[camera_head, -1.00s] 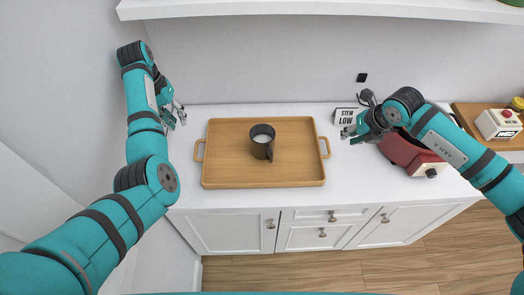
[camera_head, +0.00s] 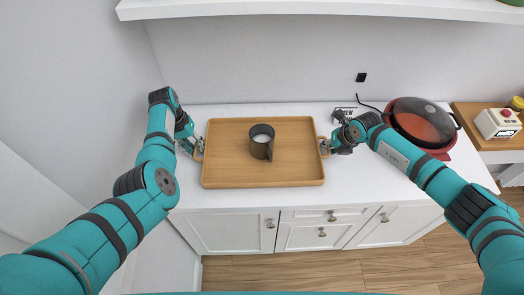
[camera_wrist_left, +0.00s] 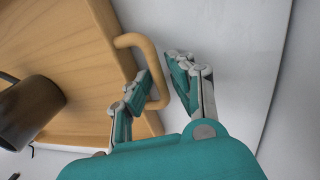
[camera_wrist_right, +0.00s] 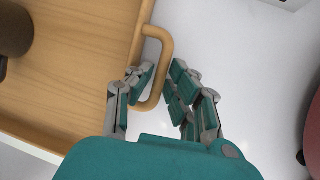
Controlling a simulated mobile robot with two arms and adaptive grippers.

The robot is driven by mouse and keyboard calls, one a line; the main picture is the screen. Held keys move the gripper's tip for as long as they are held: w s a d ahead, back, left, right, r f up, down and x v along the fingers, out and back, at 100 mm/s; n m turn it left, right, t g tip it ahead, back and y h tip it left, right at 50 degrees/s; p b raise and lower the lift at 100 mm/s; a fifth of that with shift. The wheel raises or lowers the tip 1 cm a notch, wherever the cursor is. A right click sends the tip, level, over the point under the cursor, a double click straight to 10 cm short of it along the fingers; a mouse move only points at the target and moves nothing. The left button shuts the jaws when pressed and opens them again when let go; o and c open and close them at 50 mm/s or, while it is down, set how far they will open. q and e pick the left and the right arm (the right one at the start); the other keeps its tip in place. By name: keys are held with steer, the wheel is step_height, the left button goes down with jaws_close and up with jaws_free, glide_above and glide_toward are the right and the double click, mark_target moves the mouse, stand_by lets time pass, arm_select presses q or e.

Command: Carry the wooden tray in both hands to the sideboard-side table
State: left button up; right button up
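The wooden tray (camera_head: 222,172) lies flat on the white counter, with a loop handle at each short end. A dark mug (camera_head: 262,146) with a pale content stands upright on it. My left gripper (camera_head: 198,148) is at the tray's left handle; in the left wrist view its open fingers (camera_wrist_left: 165,88) straddle the handle bar (camera_wrist_left: 150,62), one finger inside the loop. My right gripper (camera_head: 326,147) is at the right handle; in the right wrist view its open fingers (camera_wrist_right: 162,86) straddle that handle bar (camera_wrist_right: 166,60), one finger inside the loop.
A red pot with a glass lid (camera_head: 422,122) stands on the counter to the right, beyond my right arm. A wooden surface with a white box (camera_head: 497,124) is at far right. A shelf (camera_head: 320,8) hangs above.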

arm_select(q)
jaws_close()
arm_select(e)
jaws_close()
